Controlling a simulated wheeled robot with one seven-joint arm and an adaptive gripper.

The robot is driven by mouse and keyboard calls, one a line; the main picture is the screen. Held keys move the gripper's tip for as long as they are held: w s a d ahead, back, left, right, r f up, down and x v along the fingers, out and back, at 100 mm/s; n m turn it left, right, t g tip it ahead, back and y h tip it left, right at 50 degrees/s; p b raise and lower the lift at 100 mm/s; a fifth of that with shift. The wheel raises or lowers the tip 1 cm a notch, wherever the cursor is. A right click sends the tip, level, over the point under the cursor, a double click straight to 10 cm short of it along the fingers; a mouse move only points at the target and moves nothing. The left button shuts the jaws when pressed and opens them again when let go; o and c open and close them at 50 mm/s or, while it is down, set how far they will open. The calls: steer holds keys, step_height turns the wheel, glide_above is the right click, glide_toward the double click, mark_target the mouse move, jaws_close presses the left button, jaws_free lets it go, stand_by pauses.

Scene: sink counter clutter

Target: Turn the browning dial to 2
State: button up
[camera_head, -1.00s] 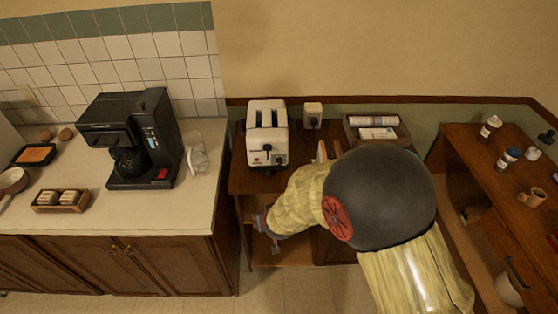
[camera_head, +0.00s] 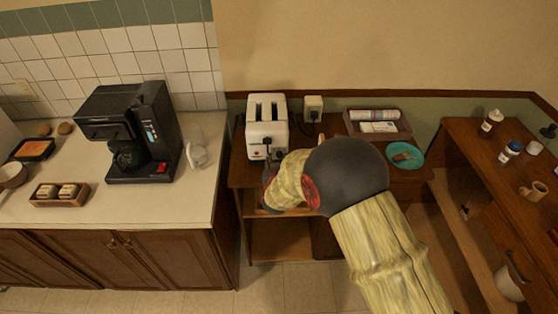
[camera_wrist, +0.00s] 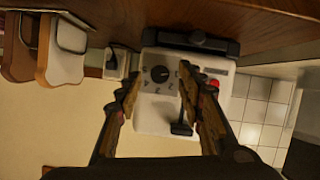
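The white toaster (camera_head: 266,112) stands on the wooden counter, with two slots on top. In the wrist view, its front panel (camera_wrist: 150,115) faces me and appears upside down. A red button (camera_wrist: 214,83) and a black lever (camera_wrist: 181,128) are also on the panel. My gripper (camera_wrist: 161,80) is open and empty, with one finger on each side of the dial in the picture. I cannot tell whether it touches.
A white box with a black plug (camera_head: 313,104) stands right of the toaster. Further right are a tray (camera_head: 350,126) and a teal plate (camera_head: 418,161). A black coffee maker (camera_head: 128,134) stands on the left counter. Bread-shaped slices (camera_wrist: 64,65) show in the wrist view.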

steer(key=shift+w+f, duration=0.2)
steer(key=shift+w, duration=0.45)
steer(key=c, duration=0.3)
jaws_close()
